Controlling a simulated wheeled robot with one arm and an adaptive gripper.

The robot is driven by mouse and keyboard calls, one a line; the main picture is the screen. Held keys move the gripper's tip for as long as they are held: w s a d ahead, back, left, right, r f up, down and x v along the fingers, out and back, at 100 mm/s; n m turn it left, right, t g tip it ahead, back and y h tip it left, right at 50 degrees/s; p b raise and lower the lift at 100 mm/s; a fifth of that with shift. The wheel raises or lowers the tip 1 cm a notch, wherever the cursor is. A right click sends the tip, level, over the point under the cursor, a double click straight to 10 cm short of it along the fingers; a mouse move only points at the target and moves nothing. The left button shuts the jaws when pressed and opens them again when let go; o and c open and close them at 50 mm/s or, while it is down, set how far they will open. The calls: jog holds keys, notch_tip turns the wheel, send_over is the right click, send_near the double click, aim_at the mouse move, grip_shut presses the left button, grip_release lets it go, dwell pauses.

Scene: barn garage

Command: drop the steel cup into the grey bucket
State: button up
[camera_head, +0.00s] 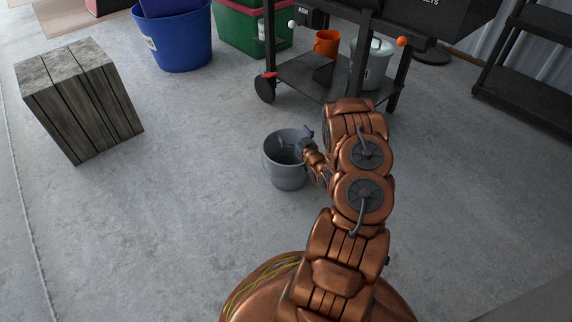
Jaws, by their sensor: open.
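The grey bucket (286,174) stands upright on the concrete floor near the middle of the view. My gripper (298,140) is at the bucket's right rim, reaching over its opening from the right. It is open, but its fingers are small and partly hidden. I cannot make out the steel cup for certain. The inside of the bucket is dark and partly covered by my gripper, so I cannot tell what lies in it.
A wooden crate (79,101) stands at left. Behind are a blue tub (180,40), a green box (235,30) and a black wheeled cart with an orange mug (326,43) and a lidded grey pail (376,67) on its shelf. The floor around the bucket is clear.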

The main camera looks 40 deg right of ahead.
jog(key=v, duration=1.2)
jog(key=shift+r, duration=0.1)
jog(key=w+d+r+n+g+p, duration=0.15)
jog(key=r+g+p, duration=0.25)
jog(key=r+p, duration=0.45)
jog(key=w+r+n+g+p, duration=0.1)
jog(key=w+r+g+p, duration=0.2)
jog(key=r+p, duration=0.55)
jog(key=s+a+r+m+g+p, duration=0.15)
jog(key=a+r+p, duration=0.25)
jog(key=r, duration=0.7)
jog(key=a+r+g+p, duration=0.3)
jog(key=a+r+p, duration=0.1)
jog(key=r, duration=0.8)
jog(key=s+a+r+g+y+p, duration=0.1)
jog(key=s+a+r+g+p, duration=0.1)
jog(key=s+a+r+p, duration=0.6)
jog(key=s+a+r+g+y+p, duration=0.15)
jog(key=s+a+r+p, duration=0.3)
jog(key=a+r, duration=0.75)
jog(key=s+a+r+n+g+y+p, duration=0.2)
jog(key=s+a+r+g+p, duration=0.2)
jog(key=s+a+r+p, duration=0.4)
jog(key=s+a+r, duration=0.4)
jog(key=s+a, duration=0.1)
jog(key=s, duration=0.3)
jog(key=shift+a, duration=0.4)
